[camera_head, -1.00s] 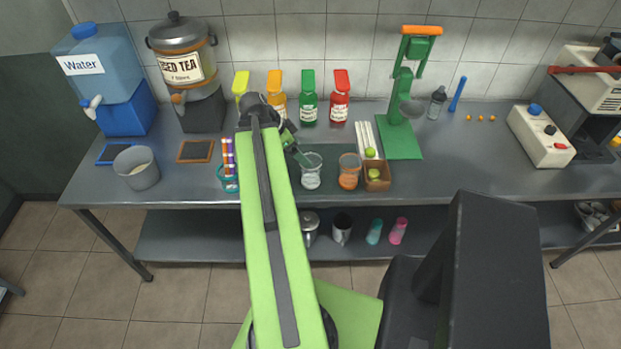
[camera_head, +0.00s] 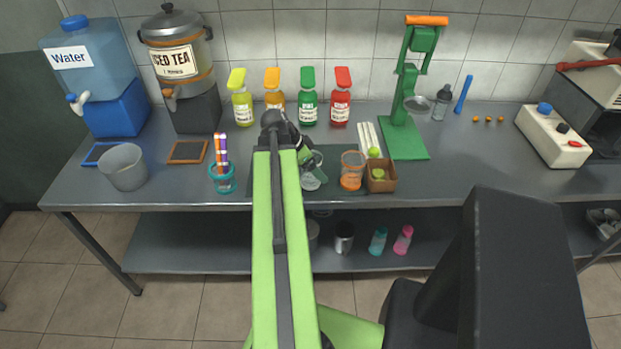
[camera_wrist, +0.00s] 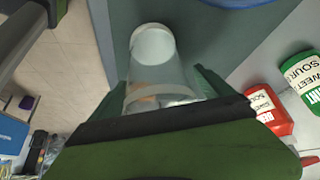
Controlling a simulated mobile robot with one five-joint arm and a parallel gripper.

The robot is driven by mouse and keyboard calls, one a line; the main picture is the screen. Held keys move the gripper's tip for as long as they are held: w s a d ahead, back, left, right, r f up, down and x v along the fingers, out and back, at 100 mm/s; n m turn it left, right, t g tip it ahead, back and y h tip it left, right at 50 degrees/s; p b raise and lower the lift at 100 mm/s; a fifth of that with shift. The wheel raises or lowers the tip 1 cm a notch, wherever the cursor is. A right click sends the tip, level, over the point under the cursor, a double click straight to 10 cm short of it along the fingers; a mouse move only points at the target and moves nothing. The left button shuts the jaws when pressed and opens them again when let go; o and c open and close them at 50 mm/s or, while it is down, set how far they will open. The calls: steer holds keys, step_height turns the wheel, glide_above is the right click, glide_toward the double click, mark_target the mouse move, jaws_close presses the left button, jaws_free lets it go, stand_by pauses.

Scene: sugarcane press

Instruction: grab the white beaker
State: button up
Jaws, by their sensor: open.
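The white beaker (camera_head: 311,181) is a clear, whitish cup standing on the dark mat near the counter's front edge, partly hidden by my gripper (camera_head: 309,160). In the wrist view the beaker (camera_wrist: 155,68) fills the middle, between my green fingers. My gripper is open and around the beaker's sides. I cannot tell whether the fingers touch it.
An orange beaker (camera_head: 351,172) stands close on the right, with a wooden box of limes (camera_head: 380,180) beyond it. A teal cup with colored sticks (camera_head: 222,178) is on the left. Several sauce bottles (camera_head: 308,108) line the back.

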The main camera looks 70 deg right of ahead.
steer(key=shift+r, duration=0.15)
steer(key=shift+c, duration=0.2)
steer(key=c, duration=1.4)
